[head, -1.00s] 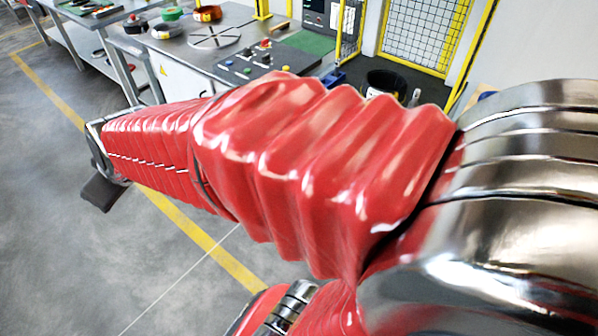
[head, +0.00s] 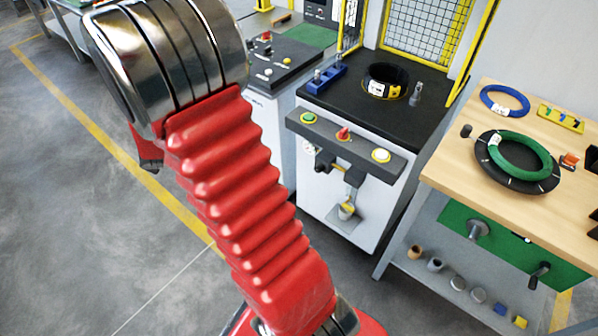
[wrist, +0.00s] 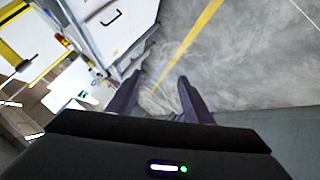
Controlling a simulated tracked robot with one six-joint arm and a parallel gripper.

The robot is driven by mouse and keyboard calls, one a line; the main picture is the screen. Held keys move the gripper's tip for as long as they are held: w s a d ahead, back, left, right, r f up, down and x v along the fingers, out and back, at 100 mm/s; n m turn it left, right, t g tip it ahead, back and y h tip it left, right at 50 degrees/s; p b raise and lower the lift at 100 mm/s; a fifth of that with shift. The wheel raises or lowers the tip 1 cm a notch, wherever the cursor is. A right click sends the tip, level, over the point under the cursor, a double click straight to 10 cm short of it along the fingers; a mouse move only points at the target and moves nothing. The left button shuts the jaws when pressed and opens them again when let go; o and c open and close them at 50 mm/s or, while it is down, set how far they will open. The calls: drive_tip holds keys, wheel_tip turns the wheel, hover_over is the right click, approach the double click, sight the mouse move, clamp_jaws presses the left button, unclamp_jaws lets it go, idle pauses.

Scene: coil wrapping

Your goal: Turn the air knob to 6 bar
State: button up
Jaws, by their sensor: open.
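The machine with the black top (head: 430,92) stands in the middle of the head view. Under its grey front panel (head: 365,150) are a small white round dial (head: 309,146) and a black fitting (head: 325,160). The air knob looks to be in this group, but its setting is too small to read. My gripper (wrist: 160,86) is open and empty in the wrist view, its two dark fingers apart over grey floor. In the head view it is mostly hidden behind my arm, left of the machine and clear of the dial and fitting.
The panel carries a green button (head: 308,118), a red knob (head: 343,133) and a pale button (head: 381,155). A wooden bench (head: 462,150) with a green coil (head: 520,150) stands right. Floor at left is free.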

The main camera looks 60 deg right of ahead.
drive_tip(key=s+d+f+g+h, duration=0.2)
drive_tip(key=d+f+h, duration=0.2)
drive_tip(key=d+f, duration=0.65)
drive_tip(key=n+g+h, duration=0.6)
drive_tip(key=g+h, duration=0.2)
drive_tip(key=h, duration=0.1)
approach(317, 171)
drive_tip(key=a, duration=0.5)
drive_tip(key=shift+w+a+f, duration=0.1)
drive_tip(key=shift+w+a, duration=0.05)
drive_tip(key=shift+w, duration=0.15)
drive_tip(key=d, duration=1.4)
drive_tip(key=shift+s, duration=0.3)
drive_tip(key=shift+a, duration=0.1)
drive_tip(key=c, duration=1.1)
